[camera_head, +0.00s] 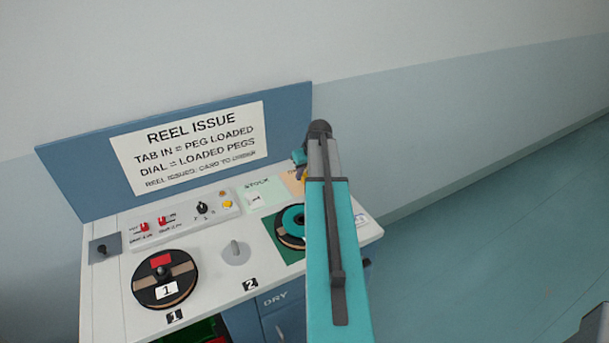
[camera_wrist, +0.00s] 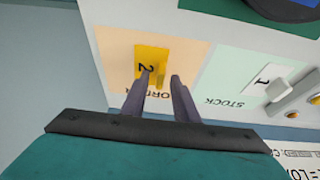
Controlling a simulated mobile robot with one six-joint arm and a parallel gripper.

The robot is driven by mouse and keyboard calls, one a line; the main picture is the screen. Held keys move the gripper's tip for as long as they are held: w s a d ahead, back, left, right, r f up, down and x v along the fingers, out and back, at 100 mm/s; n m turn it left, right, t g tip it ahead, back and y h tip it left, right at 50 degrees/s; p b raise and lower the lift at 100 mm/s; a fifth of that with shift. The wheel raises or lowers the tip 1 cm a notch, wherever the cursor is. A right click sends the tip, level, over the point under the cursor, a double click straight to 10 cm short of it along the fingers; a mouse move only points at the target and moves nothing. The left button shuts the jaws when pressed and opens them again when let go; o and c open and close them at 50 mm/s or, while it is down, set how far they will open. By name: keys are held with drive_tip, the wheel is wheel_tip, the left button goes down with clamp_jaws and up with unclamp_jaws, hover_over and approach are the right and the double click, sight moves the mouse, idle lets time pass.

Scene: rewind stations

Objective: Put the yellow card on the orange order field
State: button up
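The yellow card (camera_wrist: 151,57), marked 2, shows in the wrist view over the orange order field (camera_wrist: 115,60) and appears to lie flat within it. My gripper (camera_wrist: 160,76) is right at the card, with its two fingers apart. The left finger overlaps the card, and a yellow part of it shows between the fingers. In the head view my gripper (camera_head: 300,160) is at the far right of the station top, and my arm hides most of the order field (camera_head: 292,181).
The pale green stock field (camera_wrist: 225,75) beside it holds a white card (camera_wrist: 259,75) marked 1. A blue sign board (camera_head: 290,110) rises behind.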

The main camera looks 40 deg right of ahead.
drive_tip(key=b+v, duration=0.2)
drive_tip(key=v, duration=0.9)
drive_tip(key=shift+r, duration=0.15)
idle(0.8)
